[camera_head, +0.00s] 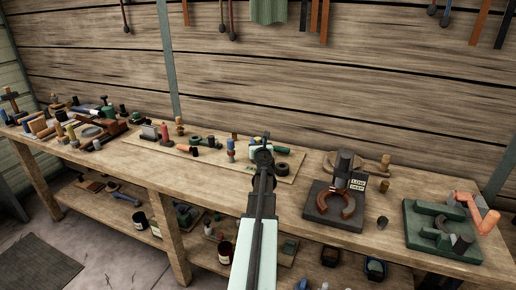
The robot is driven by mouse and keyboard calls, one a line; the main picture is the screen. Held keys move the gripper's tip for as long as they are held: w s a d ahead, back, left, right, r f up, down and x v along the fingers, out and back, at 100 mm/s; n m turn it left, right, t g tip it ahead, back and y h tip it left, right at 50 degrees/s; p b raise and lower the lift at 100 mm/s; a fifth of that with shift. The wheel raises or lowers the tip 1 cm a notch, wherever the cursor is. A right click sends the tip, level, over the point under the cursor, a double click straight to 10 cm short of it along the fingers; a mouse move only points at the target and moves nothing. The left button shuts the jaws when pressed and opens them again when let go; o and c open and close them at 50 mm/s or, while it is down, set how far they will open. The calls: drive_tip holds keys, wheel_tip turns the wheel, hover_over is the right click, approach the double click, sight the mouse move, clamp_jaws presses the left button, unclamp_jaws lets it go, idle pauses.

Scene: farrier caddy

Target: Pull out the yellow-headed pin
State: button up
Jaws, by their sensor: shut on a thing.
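My arm reaches from the bottom middle to the board on the bench. My gripper (265,143) is at the board's right part, seen from behind. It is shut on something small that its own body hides. I cannot make out a yellow-headed pin for certain; it may be behind the gripper. A small brownish-yellow peg (234,137) stands just left of the gripper, apart from it. A blue and red peg (230,150) stands nearer, also to the left. The light wooden board (215,160) lies flat under these pegs.
Dark rings (196,140) lie on the board, left of the gripper. A dark green cylinder (281,150) is close on its right. A dark stand with a horseshoe (333,203) and a green fixture (440,230) are further right. Tools crowd the bench's left end.

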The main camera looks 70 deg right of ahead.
clamp_jaws()
drive_tip(key=shift+r, duration=1.05)
idle(0.9)
drive_tip(key=shift+r, duration=3.25)
